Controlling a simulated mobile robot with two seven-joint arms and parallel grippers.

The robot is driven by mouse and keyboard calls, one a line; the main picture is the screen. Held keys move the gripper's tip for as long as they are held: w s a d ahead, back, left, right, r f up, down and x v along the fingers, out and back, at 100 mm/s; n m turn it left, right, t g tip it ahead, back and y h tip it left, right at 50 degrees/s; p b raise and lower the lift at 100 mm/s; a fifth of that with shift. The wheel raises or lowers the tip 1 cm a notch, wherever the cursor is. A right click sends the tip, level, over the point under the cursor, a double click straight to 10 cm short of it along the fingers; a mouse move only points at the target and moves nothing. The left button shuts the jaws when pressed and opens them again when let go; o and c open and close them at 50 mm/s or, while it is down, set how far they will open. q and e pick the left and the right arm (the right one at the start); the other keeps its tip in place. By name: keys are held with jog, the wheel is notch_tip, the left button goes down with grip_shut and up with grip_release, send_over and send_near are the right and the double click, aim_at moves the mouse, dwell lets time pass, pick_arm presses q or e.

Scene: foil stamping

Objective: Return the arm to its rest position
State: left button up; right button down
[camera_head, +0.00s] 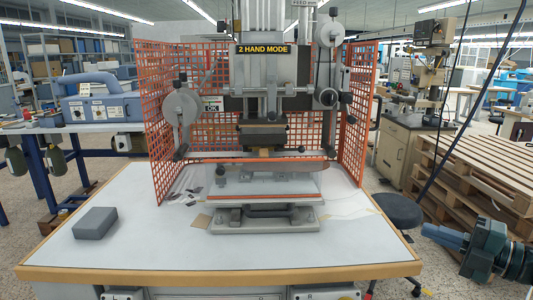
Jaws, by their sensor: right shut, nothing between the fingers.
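My right gripper (441,236) is low at the right edge of the head view, off the right side of the table. Its blue-grey fingers point left, are shut and hold nothing. My left gripper is not in view. The foil stamping machine (266,104), labelled "2 HAND MODE", stands at the middle back of the white table (150,240). A grey block (95,223) lies by itself on the left part of the table. A flat bed with an orange-brown edge (262,197) sits under the machine's press head, with a visible gap between them.
Orange mesh guards (158,130) surround the machine's back and sides. A dark round stool (397,209) stands at the table's right edge, near my right gripper. Stacked wooden pallets (487,170) stand behind that gripper. The table's front area is clear.

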jog(key=s+a+f+m+t+h, duration=0.2)
jog(key=s+a+f+m+h, duration=0.15)
jog(key=a+f+m, duration=0.5)
jog(key=s+a+f+m+t+h, duration=0.1)
jog(key=s+a+f+m+h, duration=0.15)
jog(key=s+f+m, duration=0.6)
pick_arm(q)
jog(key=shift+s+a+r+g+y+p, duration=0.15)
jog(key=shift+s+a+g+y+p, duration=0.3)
jog(key=shift+p, duration=1.2)
pick_arm(e)
jog(key=s+a+f+m+g+h, duration=0.4)
jog(key=s+a+f+m, duration=0.3)
jog(key=s+f, duration=0.3)
jog(key=shift+a+f+m, duration=0.2)
jog(key=shift+f+m, duration=0.1)
jog(key=shift+f, duration=0.4)
